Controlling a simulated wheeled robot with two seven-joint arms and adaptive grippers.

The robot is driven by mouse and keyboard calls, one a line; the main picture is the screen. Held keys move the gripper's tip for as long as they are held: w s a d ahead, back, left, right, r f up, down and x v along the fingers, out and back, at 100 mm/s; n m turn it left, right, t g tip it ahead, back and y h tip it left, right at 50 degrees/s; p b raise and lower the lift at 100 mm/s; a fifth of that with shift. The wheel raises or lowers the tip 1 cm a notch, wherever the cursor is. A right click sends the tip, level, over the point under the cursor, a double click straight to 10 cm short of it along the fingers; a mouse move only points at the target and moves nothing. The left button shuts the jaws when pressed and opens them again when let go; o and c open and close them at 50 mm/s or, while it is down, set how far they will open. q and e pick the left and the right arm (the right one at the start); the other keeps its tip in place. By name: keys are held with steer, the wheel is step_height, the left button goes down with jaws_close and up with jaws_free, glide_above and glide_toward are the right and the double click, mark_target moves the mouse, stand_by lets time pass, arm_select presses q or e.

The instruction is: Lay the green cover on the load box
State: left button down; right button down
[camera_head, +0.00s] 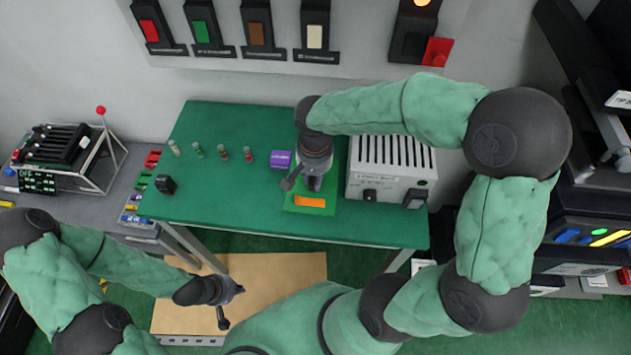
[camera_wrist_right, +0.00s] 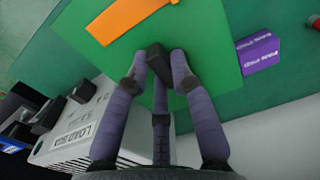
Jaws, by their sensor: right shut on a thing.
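The green cover (camera_head: 296,208) is a bright green plate with an orange strip, just left of the load box. My right gripper (camera_head: 305,184) is above it, and in the right wrist view its fingers (camera_wrist_right: 160,75) are closed around the cover's black knob (camera_wrist_right: 157,57). Whether the cover touches the table or hangs just above it I cannot tell. The load box (camera_head: 390,165) is a pale box with a slotted top at the right end of the table; its label shows in the right wrist view (camera_wrist_right: 75,140). My left gripper (camera_head: 232,305) is empty, its fingers spread, low in front of the table.
A purple block (camera_head: 280,159) stands left of the cover, with several small cylinders (camera_head: 222,151) and a black piece (camera_head: 165,184) further left. The green table (camera_head: 240,195) is clear at front left. A switch panel (camera_head: 250,60) lines the wall.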

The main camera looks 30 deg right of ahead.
steer(key=w+f, duration=0.1)
steer(key=w+d+f+b, duration=0.1)
steer(key=f, duration=0.1)
steer(key=w+d+f, duration=0.1)
steer(key=f, duration=0.1)
steer(key=shift+w+d+f, duration=0.1)
steer(key=shift+w, duration=0.05)
steer(key=shift+w+d+f+b, duration=0.15)
steer(key=shift+f+b, duration=0.45)
steer(key=shift+f, duration=1.05)
steer(key=shift+f, duration=0.2)
steer(key=c, duration=1.1)
jaws_free()
steer(key=shift+o, duration=0.2)
steer(key=shift+r, duration=0.15)
